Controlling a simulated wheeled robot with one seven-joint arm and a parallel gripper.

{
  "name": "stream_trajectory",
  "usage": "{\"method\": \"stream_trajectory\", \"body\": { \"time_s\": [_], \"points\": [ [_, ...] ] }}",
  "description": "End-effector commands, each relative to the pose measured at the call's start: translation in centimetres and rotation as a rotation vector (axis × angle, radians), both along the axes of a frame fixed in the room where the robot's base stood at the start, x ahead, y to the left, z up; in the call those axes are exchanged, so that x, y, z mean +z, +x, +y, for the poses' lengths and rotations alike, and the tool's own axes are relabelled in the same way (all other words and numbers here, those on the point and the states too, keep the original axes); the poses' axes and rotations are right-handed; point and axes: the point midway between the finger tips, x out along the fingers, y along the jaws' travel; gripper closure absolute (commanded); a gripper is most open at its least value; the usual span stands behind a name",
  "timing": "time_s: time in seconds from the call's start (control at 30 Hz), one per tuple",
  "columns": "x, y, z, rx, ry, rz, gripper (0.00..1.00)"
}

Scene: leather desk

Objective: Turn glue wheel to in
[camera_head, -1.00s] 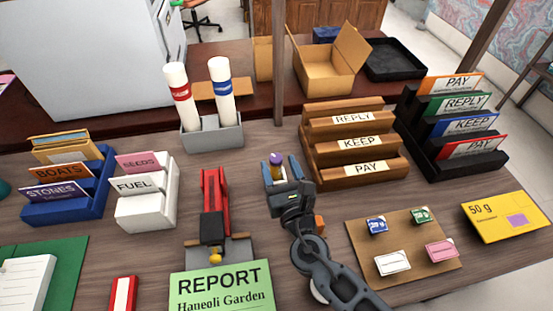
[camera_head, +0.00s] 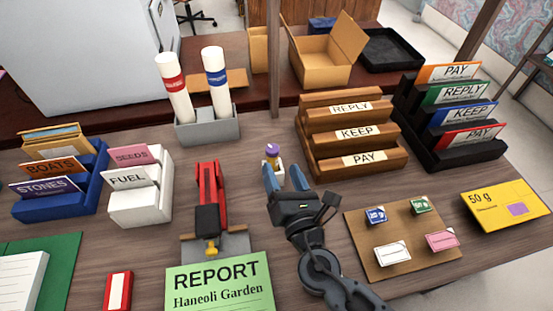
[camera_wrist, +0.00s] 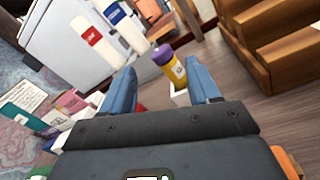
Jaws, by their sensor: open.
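The glue stick (camera_head: 272,153) stands upright in a small white holder (camera_head: 281,168) on the desk, left of the wooden sorter. Its top is purple. In the wrist view the glue (camera_wrist: 169,68) shows a yellow body under the purple part, seen between the fingertips and beyond them. My gripper (camera_head: 286,179) is open and empty, its two blue fingers apart on the near side of the glue. The fingers (camera_wrist: 160,84) do not touch it as far as I can see. The wheel at the glue's base is hidden.
The wooden sorter (camera_head: 352,118) stands close on the right. A red stapler-like tool (camera_head: 210,190) lies to the left, with the green report (camera_head: 220,284) in front. A grey tube holder (camera_head: 207,133) is behind left. A cork board (camera_head: 375,259) with small cards lies front right.

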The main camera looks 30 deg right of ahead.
Motion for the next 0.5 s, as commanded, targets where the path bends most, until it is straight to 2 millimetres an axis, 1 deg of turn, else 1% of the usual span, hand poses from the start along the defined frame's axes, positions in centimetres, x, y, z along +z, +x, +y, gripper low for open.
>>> {"method": "stream_trajectory", "body": {
  "time_s": [0.03, 0.1, 0.27, 0.5],
  "points": [
    [-0.32, -0.09, 0.02, 0.002, 0.113, -0.026, 0.39],
    [-0.29, -0.16, -0.01, 0.002, 0.279, -0.065, 0.39],
    [-0.28, -0.33, -0.03, 0.006, 0.657, -0.150, 0.39],
    [-0.30, -0.61, -0.05, 0.013, 1.230, -0.275, 0.39]
  ]
}}
